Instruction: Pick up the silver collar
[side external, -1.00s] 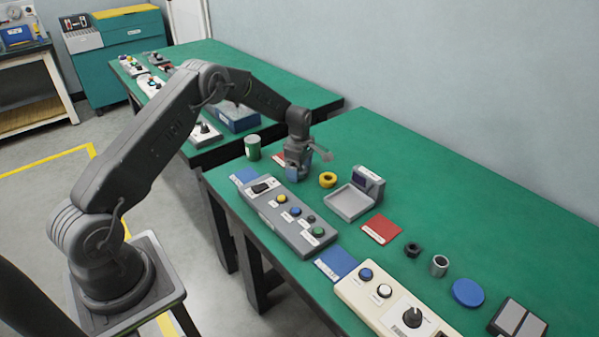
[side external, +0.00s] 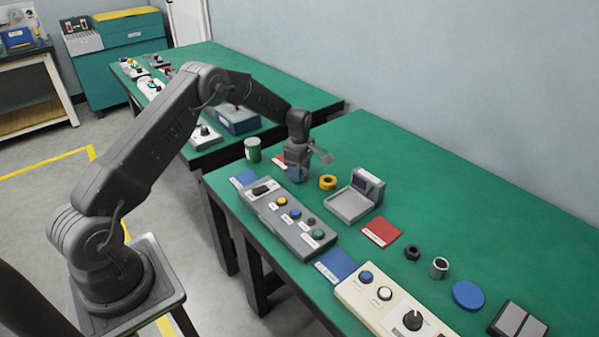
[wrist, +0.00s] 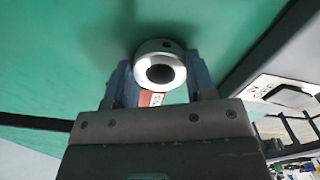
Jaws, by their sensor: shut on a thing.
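A silver collar (wrist: 160,71), a shiny ring with a dark round bore and a small dark hole on its side, sits between the fingers of my gripper (wrist: 160,82) in the wrist view. The fingers are shut on it from both sides. In the side view my gripper (side external: 298,174) is low over the far left part of the green table, and the collar is hidden by the fingers. I cannot tell whether the collar touches the table.
A red card (side external: 279,160) lies close by my gripper. A yellow ring (side external: 328,182), a grey tray device (side external: 350,203) and a grey control panel (side external: 290,222) are near. A green can (side external: 252,149) stands left. A black nut (side external: 412,252) and metal cylinder (side external: 439,267) stand farther right.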

